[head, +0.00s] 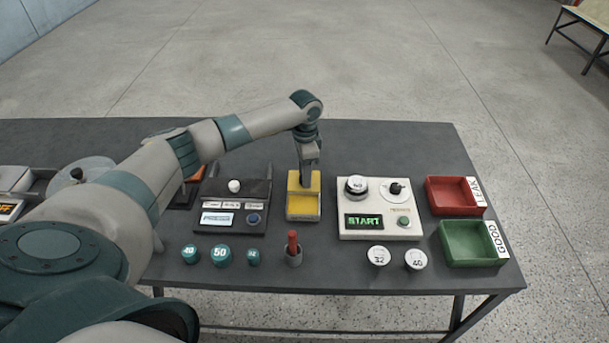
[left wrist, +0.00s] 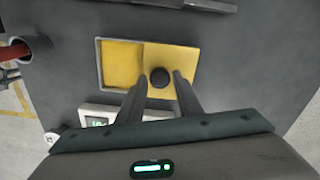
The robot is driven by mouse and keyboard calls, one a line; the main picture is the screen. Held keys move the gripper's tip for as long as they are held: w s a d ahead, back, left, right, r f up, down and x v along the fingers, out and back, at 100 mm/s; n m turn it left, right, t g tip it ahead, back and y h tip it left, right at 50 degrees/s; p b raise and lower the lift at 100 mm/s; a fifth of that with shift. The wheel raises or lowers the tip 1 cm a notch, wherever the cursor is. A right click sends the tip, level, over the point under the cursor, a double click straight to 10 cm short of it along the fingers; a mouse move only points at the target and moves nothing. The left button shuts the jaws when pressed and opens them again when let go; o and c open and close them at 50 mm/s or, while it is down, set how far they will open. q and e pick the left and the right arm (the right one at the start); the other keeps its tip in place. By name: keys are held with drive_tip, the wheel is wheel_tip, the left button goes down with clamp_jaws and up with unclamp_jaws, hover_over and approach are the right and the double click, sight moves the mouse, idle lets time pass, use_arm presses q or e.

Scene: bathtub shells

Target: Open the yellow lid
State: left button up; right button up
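The yellow lid (left wrist: 180,62) lies on a grey-rimmed box (left wrist: 98,60) and covers the right part of it in the left wrist view. The left part shows a bare yellow inside. A round black knob (left wrist: 159,77) stands on the lid. In the head view the yellow box (head: 303,208) is at mid-table, its far part hidden by my gripper. My left gripper (left wrist: 160,80) points down over the lid, with its fingers apart on either side of the knob; a small gap seems to show. My right gripper is not in view.
Right of the box is a white START tester (head: 380,225), then a red bin (head: 455,210) and a green bin (head: 470,258). A dark device (head: 235,207) stands on the left. In front are a red-handled tool (head: 292,240) in a holder and several round weights (head: 220,256).

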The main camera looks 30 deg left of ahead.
use_arm(q)
drive_tip(key=shift+o, duration=0.6)
drive_tip(key=shift+r, duration=0.1)
drive_tip(key=shift+r, duration=0.5)
wheel_tip(320, 180, up, 16)
drive_tip(key=b, duration=0.4)
drive_tip(key=shift+r, duration=0.15)
